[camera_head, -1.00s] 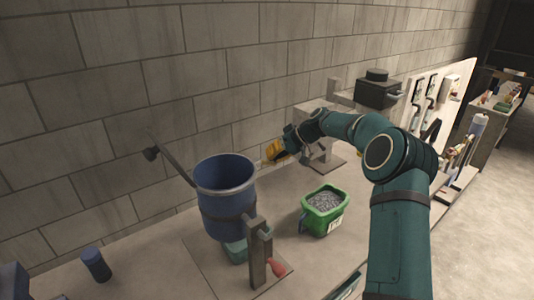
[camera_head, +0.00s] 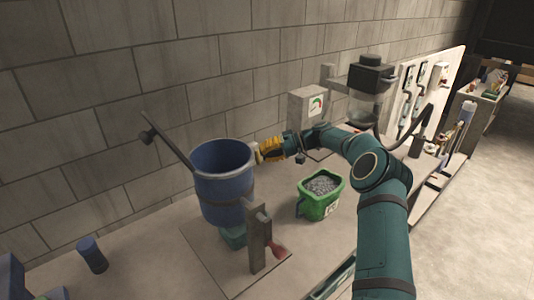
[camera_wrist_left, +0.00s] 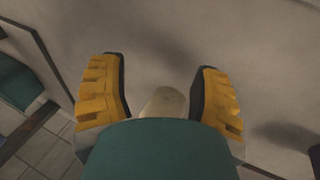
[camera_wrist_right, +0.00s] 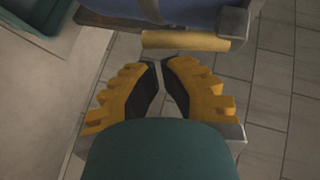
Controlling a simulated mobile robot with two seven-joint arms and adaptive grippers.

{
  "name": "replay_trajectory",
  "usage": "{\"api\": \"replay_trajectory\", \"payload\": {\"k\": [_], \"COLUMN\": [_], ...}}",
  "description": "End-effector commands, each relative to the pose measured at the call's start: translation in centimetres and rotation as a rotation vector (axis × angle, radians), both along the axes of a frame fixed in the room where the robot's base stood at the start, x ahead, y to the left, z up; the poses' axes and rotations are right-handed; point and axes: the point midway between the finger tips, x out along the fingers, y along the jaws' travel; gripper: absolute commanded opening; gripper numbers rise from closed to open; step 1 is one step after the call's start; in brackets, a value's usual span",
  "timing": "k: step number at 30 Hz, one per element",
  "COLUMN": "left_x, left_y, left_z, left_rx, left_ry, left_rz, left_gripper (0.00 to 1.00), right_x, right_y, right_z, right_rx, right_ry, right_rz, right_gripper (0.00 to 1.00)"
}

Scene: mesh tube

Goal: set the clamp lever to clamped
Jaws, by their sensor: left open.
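A blue drum (camera_head: 224,183) stands in a dark band held by a grey post (camera_head: 258,240). A red handle (camera_head: 278,250) is low beside the post. My right gripper (camera_head: 262,155) is beside the drum's right rim. In the right wrist view its fingertips (camera_wrist_right: 159,68) are together with only a thin gap and hold nothing. A tan bar (camera_wrist_right: 185,42) lies just beyond them, along the blue drum (camera_wrist_right: 195,12), apart from the fingers. I cannot tell which part is the clamp lever. My left gripper (camera_wrist_left: 160,82) is open and empty in the left wrist view.
A green bucket of grey granules (camera_head: 320,194) stands right of the post. A grey box with a gauge (camera_head: 311,110) and a black-topped machine (camera_head: 370,75) stand behind. A dark bar (camera_head: 167,140) rises behind the drum. A blue cylinder (camera_head: 92,255) stands at left.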

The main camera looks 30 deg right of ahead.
Motion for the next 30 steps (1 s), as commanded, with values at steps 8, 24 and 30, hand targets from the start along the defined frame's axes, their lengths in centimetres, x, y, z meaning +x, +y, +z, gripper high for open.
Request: {"api": "replay_trajectory", "payload": {"k": [8, 24, 30], "left_x": [0.0, 0.0, 0.0], "left_y": [0.0, 0.0, 0.0], "left_z": [0.2, 0.5, 0.4], "left_rx": [-0.001, -0.001, -0.001], "left_ry": [-0.001, 0.0, 0.0], "left_rz": [-0.001, -0.001, -0.001], "left_gripper": [0.63, 0.63, 0.63], "right_x": [0.0, 0.0, 0.0], "right_y": [0.0, 0.0, 0.1], "right_z": [0.6, 1.6, 1.6], "right_rx": [-0.001, -0.002, -0.002], "right_ry": [0.0, 0.001, 0.001], "right_rz": [0.0, 0.0, 0.001], "right_gripper": [0.0, 0.0, 0.0]}}
